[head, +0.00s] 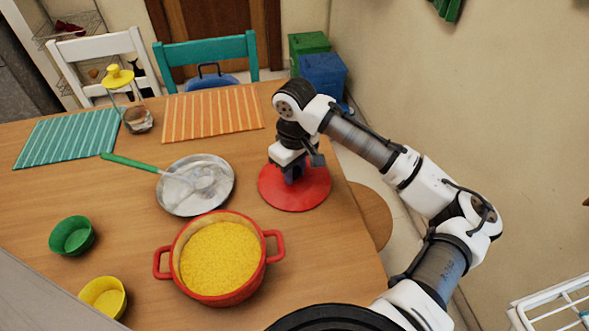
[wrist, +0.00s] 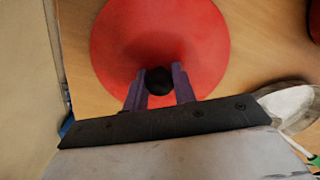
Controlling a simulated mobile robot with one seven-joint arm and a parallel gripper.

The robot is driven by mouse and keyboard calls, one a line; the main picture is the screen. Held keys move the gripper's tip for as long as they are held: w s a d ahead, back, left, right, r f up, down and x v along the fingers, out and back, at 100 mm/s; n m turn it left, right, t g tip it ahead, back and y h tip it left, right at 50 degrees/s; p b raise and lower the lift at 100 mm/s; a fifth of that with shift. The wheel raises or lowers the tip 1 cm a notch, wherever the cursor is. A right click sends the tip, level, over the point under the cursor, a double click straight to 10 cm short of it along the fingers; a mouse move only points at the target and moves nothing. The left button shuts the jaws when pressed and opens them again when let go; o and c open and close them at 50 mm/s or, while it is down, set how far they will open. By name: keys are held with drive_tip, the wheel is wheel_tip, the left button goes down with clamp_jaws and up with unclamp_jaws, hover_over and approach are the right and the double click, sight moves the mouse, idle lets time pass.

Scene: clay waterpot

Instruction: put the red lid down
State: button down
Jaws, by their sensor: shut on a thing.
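The red lid (head: 306,198) is a flat round disc at the right side of the wooden table, near its right edge. In the wrist view the red lid (wrist: 165,35) shows a black knob (wrist: 159,80) near its lower middle. My gripper (head: 291,172) is above the lid, pointing down. In the wrist view my gripper (wrist: 160,88) has its two purple fingers on either side of the knob, shut on it. The lid looks level and at or very close to the tabletop; I cannot tell whether it touches.
A red pot (head: 220,258) with yellow contents stands left of the lid. A metal plate (head: 226,183) with a green-handled ladle (head: 130,163) lies behind the pot. Green (head: 72,236) and yellow (head: 103,297) bowls stand at left. The table's right edge is close to the lid.

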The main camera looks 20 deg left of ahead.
sight(295, 169)
drive_tip(key=shift+f, duration=0.15)
drive_tip(key=c, duration=1.1)
unclamp_jaws()
drive_tip(key=shift+c, duration=0.2)
drive_tip(key=shift+r, duration=0.2)
wheel_tip(295, 169, up, 12)
